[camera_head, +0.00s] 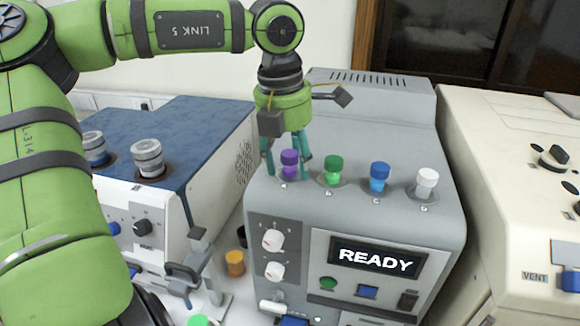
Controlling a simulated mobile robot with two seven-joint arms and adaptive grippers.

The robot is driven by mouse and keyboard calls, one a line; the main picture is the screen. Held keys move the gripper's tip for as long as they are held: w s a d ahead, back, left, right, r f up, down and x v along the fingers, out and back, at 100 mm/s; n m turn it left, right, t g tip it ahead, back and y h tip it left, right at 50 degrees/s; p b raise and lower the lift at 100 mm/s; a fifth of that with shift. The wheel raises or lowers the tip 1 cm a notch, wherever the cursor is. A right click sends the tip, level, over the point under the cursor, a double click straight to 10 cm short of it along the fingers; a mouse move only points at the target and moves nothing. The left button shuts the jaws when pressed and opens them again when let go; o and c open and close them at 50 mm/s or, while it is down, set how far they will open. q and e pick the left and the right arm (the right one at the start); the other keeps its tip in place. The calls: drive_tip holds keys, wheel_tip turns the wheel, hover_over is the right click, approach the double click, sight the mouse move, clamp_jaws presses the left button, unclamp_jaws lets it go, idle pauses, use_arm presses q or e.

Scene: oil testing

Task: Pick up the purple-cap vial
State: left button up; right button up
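The purple-cap vial (289,160) stands upright in the leftmost socket on top of the grey machine (345,215). My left gripper (287,160) comes down from above with its teal fingers on either side of the purple cap. The fingers look spread, with a visible gap between the left finger and the cap. The vial's lower part is hidden in the socket. My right gripper is not in view.
Green-cap (333,166), blue-cap (379,173) and white-cap (427,180) vials stand in a row to the right. A blue-topped machine (185,120) is at the left, and a cream machine (510,180) at the right. An orange-cap item (235,262) is below, left of the grey machine.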

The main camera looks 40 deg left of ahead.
use_arm(q)
clamp_jaws()
drive_tip(key=shift+a, duration=0.1)
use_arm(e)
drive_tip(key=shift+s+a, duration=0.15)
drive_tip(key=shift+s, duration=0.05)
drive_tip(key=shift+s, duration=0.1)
